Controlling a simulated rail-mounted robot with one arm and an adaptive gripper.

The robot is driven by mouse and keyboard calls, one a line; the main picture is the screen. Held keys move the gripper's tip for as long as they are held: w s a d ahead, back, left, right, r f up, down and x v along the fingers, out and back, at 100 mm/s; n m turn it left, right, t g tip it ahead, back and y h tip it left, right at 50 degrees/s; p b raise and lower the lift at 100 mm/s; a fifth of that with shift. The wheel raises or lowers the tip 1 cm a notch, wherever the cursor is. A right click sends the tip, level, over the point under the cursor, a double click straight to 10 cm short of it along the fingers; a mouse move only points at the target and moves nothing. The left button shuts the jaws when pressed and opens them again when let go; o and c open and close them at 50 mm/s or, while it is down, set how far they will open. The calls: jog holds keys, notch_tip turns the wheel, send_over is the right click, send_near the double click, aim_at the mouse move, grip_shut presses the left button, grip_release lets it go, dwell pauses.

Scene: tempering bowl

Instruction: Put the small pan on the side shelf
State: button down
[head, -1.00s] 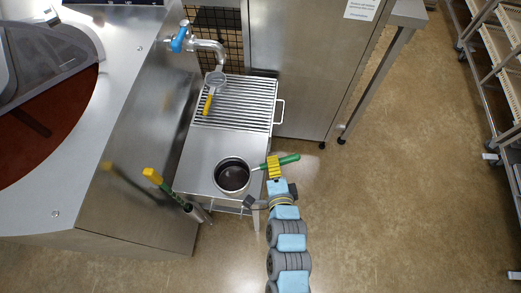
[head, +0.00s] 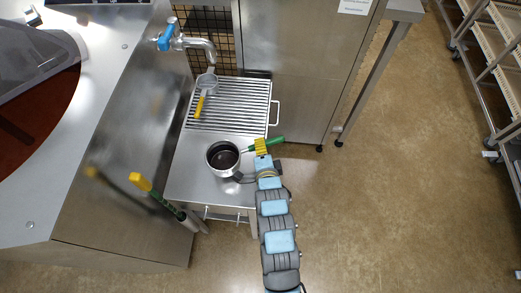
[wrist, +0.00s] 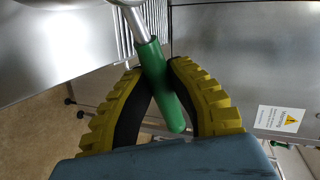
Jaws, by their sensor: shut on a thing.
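The small pan (head: 222,158) has a dark inside, a steel rim and a green handle (head: 279,141). In the head view it is upright over the flat steel top of a stand (head: 190,180). I cannot tell whether it touches that top. My gripper (head: 261,148) has yellow ridged fingers and is shut on the handle, right of the pan body. In the wrist view my fingers (wrist: 154,70) close around the green handle (wrist: 160,82), and only a bit of the pan shows at the top edge. I cannot tell which surface is the side shelf.
A ribbed grate (head: 240,104) covers the stand's back part, with a yellow-handled strainer (head: 205,90) on it below a blue-handled tap (head: 190,42). A yellow-tipped tool (head: 150,190) stands at the left. A steel cabinet (head: 300,60) is behind.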

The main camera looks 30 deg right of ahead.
jog(key=shift+w+f, duration=0.2)
jog(key=shift+f, duration=0.15)
jog(key=shift+d+f+b, duration=0.1)
jog(key=shift+f+b, duration=0.45)
jog(key=shift+f, duration=1)
jog(key=c, duration=1.1)
grip_release()
jog(key=shift+s+r, duration=0.25)
jog(key=p+v, duration=0.2)
jog(key=v, duration=0.9)
jog(key=shift+s+a, duration=0.2)
jog(key=shift+a, duration=0.05)
